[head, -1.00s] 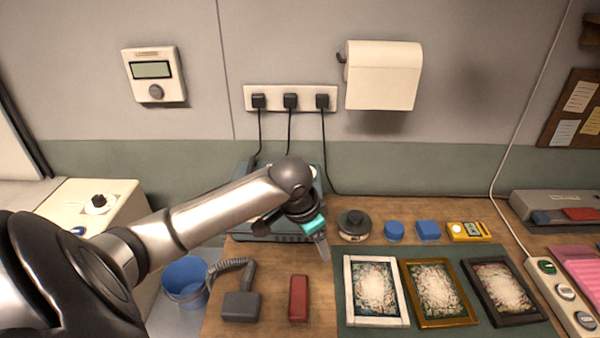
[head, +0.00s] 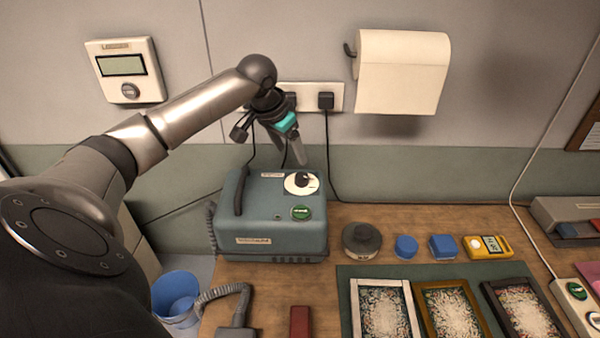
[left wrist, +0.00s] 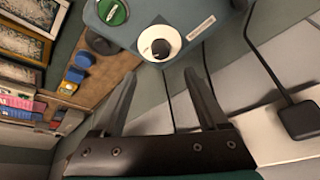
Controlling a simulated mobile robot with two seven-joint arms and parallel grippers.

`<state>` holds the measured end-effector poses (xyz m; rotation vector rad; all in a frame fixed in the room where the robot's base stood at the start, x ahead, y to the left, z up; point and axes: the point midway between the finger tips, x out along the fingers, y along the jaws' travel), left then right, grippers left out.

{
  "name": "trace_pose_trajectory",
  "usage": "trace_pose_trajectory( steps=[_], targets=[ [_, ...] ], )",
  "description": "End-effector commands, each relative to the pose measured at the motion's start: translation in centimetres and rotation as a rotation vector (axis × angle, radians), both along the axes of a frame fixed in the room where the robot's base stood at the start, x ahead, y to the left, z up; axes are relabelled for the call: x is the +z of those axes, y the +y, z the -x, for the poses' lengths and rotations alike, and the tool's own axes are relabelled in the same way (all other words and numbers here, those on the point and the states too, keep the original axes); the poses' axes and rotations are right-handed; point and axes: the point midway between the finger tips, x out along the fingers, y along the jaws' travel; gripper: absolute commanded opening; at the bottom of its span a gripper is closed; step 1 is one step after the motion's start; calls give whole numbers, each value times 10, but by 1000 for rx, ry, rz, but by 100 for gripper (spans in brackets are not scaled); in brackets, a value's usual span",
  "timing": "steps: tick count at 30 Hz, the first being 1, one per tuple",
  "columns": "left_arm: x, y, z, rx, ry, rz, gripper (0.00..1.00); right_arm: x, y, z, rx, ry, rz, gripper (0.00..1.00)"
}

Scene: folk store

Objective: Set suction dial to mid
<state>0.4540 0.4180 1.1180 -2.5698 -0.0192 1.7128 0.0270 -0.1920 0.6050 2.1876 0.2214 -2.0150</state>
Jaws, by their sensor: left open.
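The suction dial (head: 302,182) is a black knob on a round white plate, on top of the blue-grey machine (head: 265,215). A green round knob (head: 301,212) sits nearer the front of the machine. My left gripper (head: 301,160) is open and empty, above and behind the dial and apart from it. In the left wrist view the dial (left wrist: 160,47) shows beyond the two spread fingers (left wrist: 158,85), with the green knob (left wrist: 112,11) to its upper left. The dial's exact setting is too small to read. My right gripper is not in view.
A wall socket strip (head: 325,97) with plugs and hanging cables is behind the gripper. A paper roll (head: 402,72) hangs to its right. A dark round object (head: 361,238), blue pieces and a yellow meter (head: 487,246) stand right of the machine. Picture frames lie in front.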

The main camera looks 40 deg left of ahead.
Motion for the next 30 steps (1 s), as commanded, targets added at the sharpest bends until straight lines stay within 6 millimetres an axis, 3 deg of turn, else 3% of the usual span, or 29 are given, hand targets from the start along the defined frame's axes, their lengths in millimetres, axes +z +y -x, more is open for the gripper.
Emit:
trace_pose_trajectory(
  steps=[6,15,21,30],
  targets=[
    [-47,1,-19,0,2,2,76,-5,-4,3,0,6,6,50],
    [-90,3,-37,0,1,0,76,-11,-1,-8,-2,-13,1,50],
    [-103,4,-42,-1,0,0,76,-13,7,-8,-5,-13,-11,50],
    [-105,4,-43,-1,0,-2,76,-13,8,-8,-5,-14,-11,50]
  ],
)
